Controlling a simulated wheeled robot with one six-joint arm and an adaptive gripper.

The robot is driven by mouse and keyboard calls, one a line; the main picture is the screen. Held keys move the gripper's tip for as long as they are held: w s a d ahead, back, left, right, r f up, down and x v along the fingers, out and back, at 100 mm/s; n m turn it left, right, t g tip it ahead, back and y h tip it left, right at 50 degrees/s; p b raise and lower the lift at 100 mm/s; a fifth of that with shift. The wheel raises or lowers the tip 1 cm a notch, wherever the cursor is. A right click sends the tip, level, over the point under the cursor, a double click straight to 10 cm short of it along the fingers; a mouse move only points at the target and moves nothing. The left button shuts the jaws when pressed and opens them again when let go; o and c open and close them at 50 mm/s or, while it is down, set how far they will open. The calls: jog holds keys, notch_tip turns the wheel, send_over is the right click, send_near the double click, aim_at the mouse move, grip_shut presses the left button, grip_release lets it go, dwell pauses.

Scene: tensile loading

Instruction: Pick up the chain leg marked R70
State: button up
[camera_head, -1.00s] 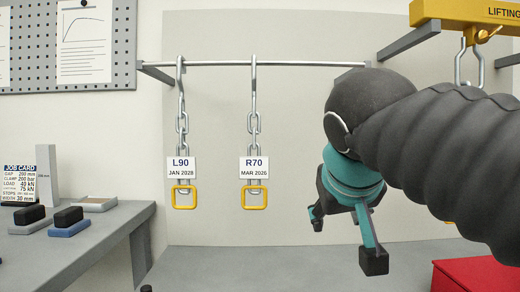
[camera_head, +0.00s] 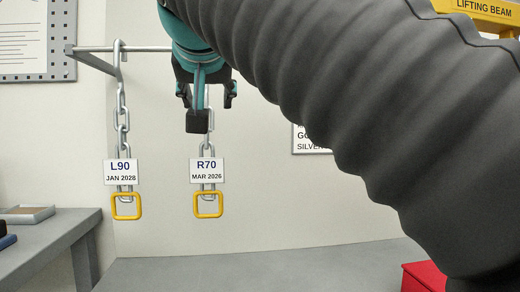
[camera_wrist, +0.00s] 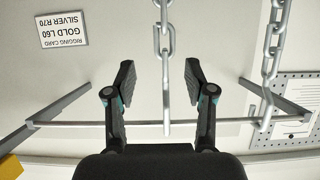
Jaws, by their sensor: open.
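The chain leg marked R70 (camera_head: 207,170) hangs from the rail, with a white tag reading R70, MAR 2026, and a yellow link at its lower end. My gripper (camera_head: 207,98) is in front of its upper part and hides its hook. In the wrist view, which looks upside down, the R70 chain (camera_wrist: 166,60) runs between the two open fingers of my gripper (camera_wrist: 160,78), apart from both.
The rail (camera_head: 145,49) is held by a bracket at its left end. A rigging card (camera_wrist: 62,29) reads gold L60, silver R70. A yellow lifting beam (camera_head: 485,10) is at upper right, a red block (camera_head: 425,276) at lower right. A grey bench (camera_head: 50,240) stands left.

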jog(key=x, duration=0.8)
jog(key=shift+a+r, duration=0.25)
jog(key=shift+a, duration=0.1)
grip_shut()
jog(key=shift+r, duration=0.1)
